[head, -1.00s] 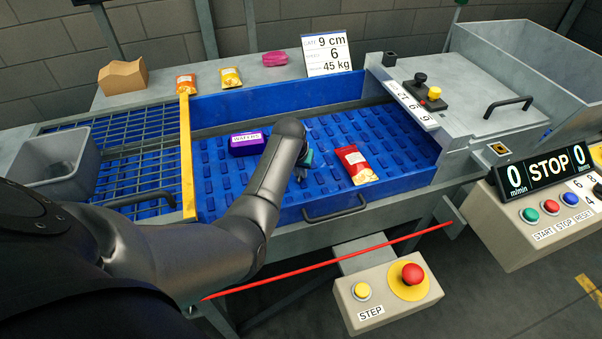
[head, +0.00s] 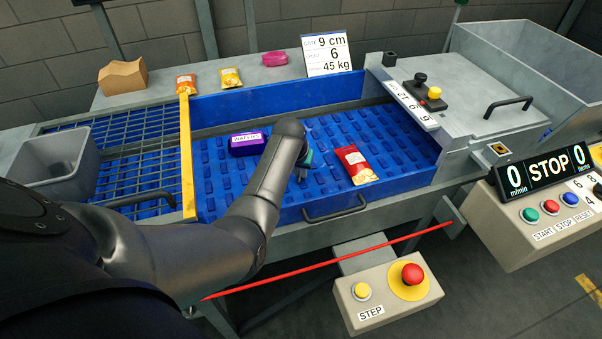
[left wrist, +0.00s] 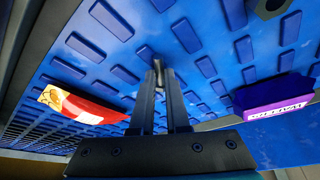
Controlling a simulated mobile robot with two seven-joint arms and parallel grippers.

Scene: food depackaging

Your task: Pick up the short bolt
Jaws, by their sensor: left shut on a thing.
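In the left wrist view, my left gripper (left wrist: 158,70) points at the blue ribbed bed. Its fingers are close together and shut on a small grey piece, the short bolt (left wrist: 145,53), which shows just at the fingertips. Most of the bolt is hidden by the fingers, and I cannot tell whether it still touches the bed. In the head view, my left gripper (head: 303,170) is low over the bed between the purple wafer pack and the red packet, largely covered by my own arm. My right gripper is not in view.
The purple wafer pack (head: 247,143) and the red packet (head: 356,165) lie on the blue bed (head: 400,140). A yellow bar (head: 187,160) bounds it on the left, with a grey bin (head: 55,165) beyond. Snack packets (head: 231,77) lie on the rear ledge.

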